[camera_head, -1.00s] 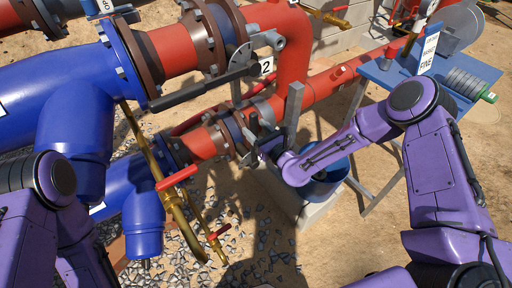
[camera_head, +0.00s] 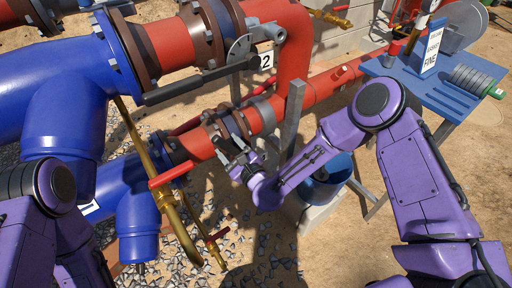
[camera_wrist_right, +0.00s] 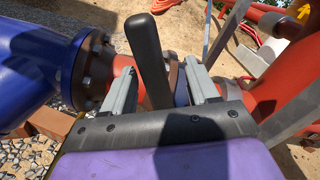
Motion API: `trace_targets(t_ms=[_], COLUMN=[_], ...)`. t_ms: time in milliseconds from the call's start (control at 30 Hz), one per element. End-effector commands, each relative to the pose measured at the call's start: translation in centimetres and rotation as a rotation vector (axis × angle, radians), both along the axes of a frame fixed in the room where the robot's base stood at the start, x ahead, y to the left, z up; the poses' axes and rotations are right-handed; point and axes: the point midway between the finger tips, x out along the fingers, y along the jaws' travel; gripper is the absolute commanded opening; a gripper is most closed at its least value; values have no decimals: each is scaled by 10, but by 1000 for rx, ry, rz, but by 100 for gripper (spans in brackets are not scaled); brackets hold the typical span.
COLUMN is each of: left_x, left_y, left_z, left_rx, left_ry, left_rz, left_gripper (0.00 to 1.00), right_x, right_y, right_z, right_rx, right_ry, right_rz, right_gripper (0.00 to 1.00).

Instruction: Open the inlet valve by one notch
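In the head view, a black valve lever (camera_head: 190,86) runs across the upper red pipe to a grey notched plate (camera_head: 240,48) by a "2" tag (camera_head: 265,61). My right gripper (camera_head: 232,150) is at the flanges of the lower red pipe. In the right wrist view, its grey fingers (camera_wrist_right: 158,72) are apart, with a black lever (camera_wrist_right: 146,45) between them. Gaps show on both sides of this lever, and its lower part is hidden by the gripper body. I cannot tell whether both views show the same lever. My left arm is at lower left; its gripper is not visible.
Blue pipes (camera_head: 55,65) fill the left side. A brass pipe with a red handle (camera_head: 174,175) stands left of my right gripper. A blue table (camera_head: 430,92) is at right, and a blue bucket (camera_head: 335,170) is behind my right forearm. Gravel lies below.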

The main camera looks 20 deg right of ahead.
Motion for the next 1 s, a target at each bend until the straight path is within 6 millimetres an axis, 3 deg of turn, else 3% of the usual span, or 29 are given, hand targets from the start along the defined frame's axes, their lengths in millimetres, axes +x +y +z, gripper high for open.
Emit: trace_targets(t_ms=[67,133,167,467,1000], left_x=[0,0,0,0,0], left_y=[0,0,0,0,0], left_z=[0,0,0,0,0], left_rx=[0,0,0,0,0], left_ry=[0,0,0,0,0], left_rz=[0,0,0,0,0], left_gripper=[72,72,72,72,72], right_x=[0,0,0,-2,-61], right_y=[0,0,0,-1,-22], right_z=[0,0,0,1,0], right_rx=[0,0,0,0,1], right_ry=[-1,-1,-1,0,1], right_rz=[0,0,0,1,1], right_gripper=[59,82,85,85,85])
